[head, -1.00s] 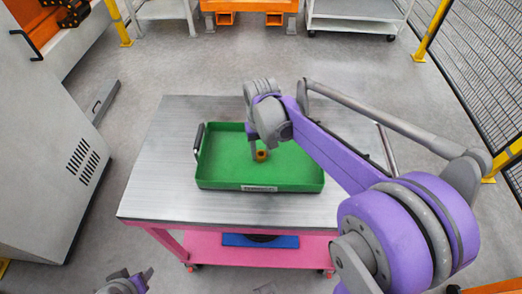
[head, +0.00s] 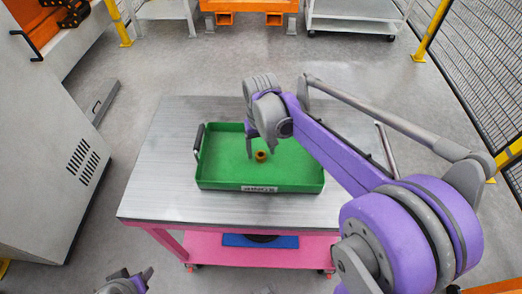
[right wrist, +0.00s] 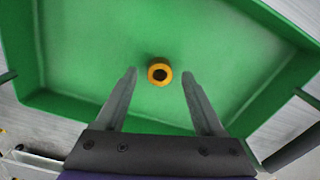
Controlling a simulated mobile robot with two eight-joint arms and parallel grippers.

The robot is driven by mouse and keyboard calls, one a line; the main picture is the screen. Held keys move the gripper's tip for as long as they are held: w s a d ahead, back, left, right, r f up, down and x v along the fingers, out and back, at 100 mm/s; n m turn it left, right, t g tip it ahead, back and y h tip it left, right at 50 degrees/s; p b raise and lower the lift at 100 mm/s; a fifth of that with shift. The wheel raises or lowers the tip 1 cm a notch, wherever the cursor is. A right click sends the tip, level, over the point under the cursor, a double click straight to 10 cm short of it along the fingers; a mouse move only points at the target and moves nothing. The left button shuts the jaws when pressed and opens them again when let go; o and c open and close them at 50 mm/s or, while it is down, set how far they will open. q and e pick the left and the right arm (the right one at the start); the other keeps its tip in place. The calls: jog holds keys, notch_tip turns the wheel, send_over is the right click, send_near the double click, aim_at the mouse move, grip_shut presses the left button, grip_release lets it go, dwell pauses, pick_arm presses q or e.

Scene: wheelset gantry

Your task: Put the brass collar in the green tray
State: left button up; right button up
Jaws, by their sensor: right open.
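The brass collar (head: 261,155) is a small yellow-gold ring lying on the floor of the green tray (head: 222,175), near its middle. In the right wrist view the collar (right wrist: 160,73) shows its dark hole, and the green tray (right wrist: 75,100) surrounds it. My right gripper (head: 250,148) is over the tray, just beside the collar in the head view. In the right wrist view its two fingers (right wrist: 160,85) are spread apart, with the collar beyond and between their tips, touching neither. My left gripper (head: 142,277) shows only partly at the bottom edge; its jaws are unclear.
The tray stands on a metal-topped table (head: 150,185) with a pink frame and a blue item (head: 260,241) on its lower shelf. A grey cabinet (head: 45,150) stands at left and a mesh fence (head: 480,70) at right. The tabletop left of the tray is clear.

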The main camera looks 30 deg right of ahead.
aim_at(261, 155)
notch_tip(261, 155, up, 11)
jog(key=shift+p, duration=0.45)
jog(key=shift+s, duration=0.1)
